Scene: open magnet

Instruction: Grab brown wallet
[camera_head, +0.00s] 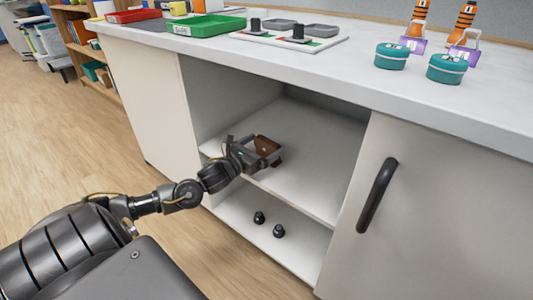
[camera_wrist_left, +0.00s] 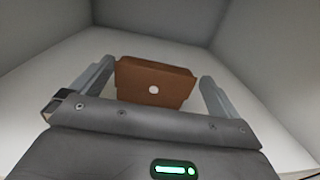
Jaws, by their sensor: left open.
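The brown wallet (camera_head: 267,146) is on the upper shelf inside the open cabinet, near its left front. In the left wrist view, the wallet (camera_wrist_left: 153,84) is a brown block with a white round spot on its near face. My left gripper (camera_head: 265,155) reaches into the cabinet from the left. Its two fingers (camera_wrist_left: 155,82) are open, one on each side of the wallet, with a gap visible at the right finger. I cannot tell whether the left finger touches it. My right gripper is not in view.
The cabinet's upper shelf (camera_head: 310,170) is otherwise bare. Two small black knobs (camera_head: 279,231) lie on the lower shelf. A closed door with a black handle (camera_head: 377,195) stands to the right. The countertop (camera_head: 350,75) above holds a green tray (camera_head: 206,26) and teal round containers (camera_head: 447,69).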

